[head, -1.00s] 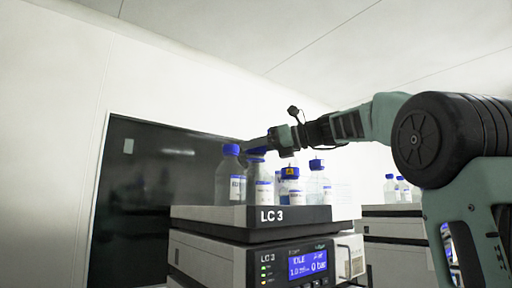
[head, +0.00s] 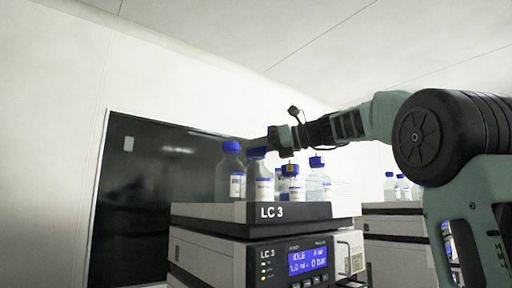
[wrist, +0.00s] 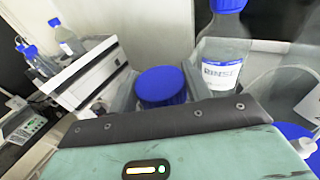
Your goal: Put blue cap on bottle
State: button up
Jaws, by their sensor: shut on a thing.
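The blue cap (head: 256,153) is at the tip of my gripper (head: 252,144) in the head view. In the wrist view the cap (wrist: 161,85) shows as a round ribbed top between the two grey fingers of my gripper (wrist: 160,88), which is shut on it. A clear bottle (head: 262,178) with a white label stands upright directly under the cap. I cannot tell whether the cap is seated on its neck or just touching it, as the fingers and cap hide the neck.
A blue-capped bottle (head: 230,175) stands close on the left. All are on the LC 3 instrument (head: 300,213). More bottles (head: 397,186) stand on a unit behind right.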

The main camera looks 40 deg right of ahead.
jog(key=o, duration=1)
jog(key=shift+s+d+b, duration=0.3)
jog(key=shift+s+d, duration=0.05)
jog(key=shift+s, duration=0.05)
jog(key=b+v, duration=0.4)
jog(key=v, duration=1.2)
jog(key=shift+s, duration=0.2)
jog(key=shift+r, duration=0.15)
